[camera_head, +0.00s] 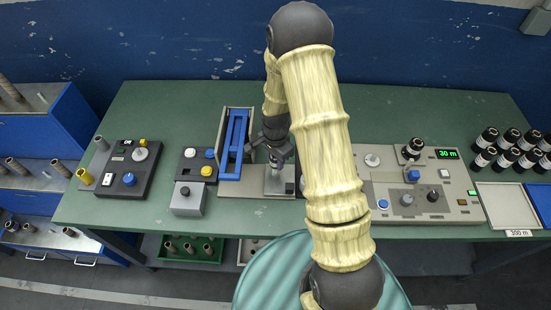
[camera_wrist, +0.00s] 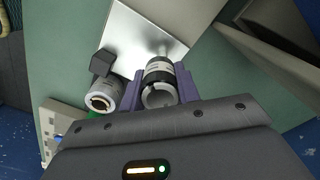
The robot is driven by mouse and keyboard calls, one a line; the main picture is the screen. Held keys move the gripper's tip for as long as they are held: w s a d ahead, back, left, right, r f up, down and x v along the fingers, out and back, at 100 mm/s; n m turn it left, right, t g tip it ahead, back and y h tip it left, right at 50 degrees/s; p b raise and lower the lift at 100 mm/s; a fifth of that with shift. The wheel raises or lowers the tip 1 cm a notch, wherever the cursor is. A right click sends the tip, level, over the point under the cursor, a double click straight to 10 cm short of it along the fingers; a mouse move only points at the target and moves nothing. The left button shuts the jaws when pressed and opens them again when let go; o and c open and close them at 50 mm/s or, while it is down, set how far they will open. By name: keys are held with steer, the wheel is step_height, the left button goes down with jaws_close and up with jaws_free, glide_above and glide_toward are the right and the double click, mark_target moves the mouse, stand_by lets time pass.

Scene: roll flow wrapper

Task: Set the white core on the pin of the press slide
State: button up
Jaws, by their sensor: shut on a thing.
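My gripper (camera_head: 272,152) is over the press slide at the middle of the bench, pointing down. In the wrist view its purple fingers (camera_wrist: 160,90) are shut on the white core (camera_wrist: 159,72), a short cylinder with a dark band and a pale ring at its near end. The bright metal plate of the press slide (camera_wrist: 140,30) lies beyond it; in the head view the plate (camera_head: 277,186) is just below my gripper. A slim pale pin (camera_wrist: 163,48) shows right by the core's far end. I cannot tell whether they touch.
A second pale cylinder (camera_wrist: 105,94) with a brownish inside stands left of the held core, beside a dark block (camera_wrist: 102,63). Blue rails (camera_head: 235,145) stand left of the slide. A grey control panel (camera_head: 425,185) is at right, button boxes (camera_head: 128,168) at left.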

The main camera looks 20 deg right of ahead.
steer(key=shift+w+a+f+b, duration=0.2)
steer(key=shift+f+b, duration=0.25)
steer(key=shift+f, duration=0.2)
steer(key=shift+s+f+b, duration=0.1)
steer(key=shift+f+b, duration=0.65)
steer(key=shift+f, duration=0.4)
stand_by(1.0)
steer(key=o, duration=1.5)
steer(key=shift+r, duration=0.1)
steer(key=shift+r+p, duration=3)
steer(key=shift+r, duration=0.95)
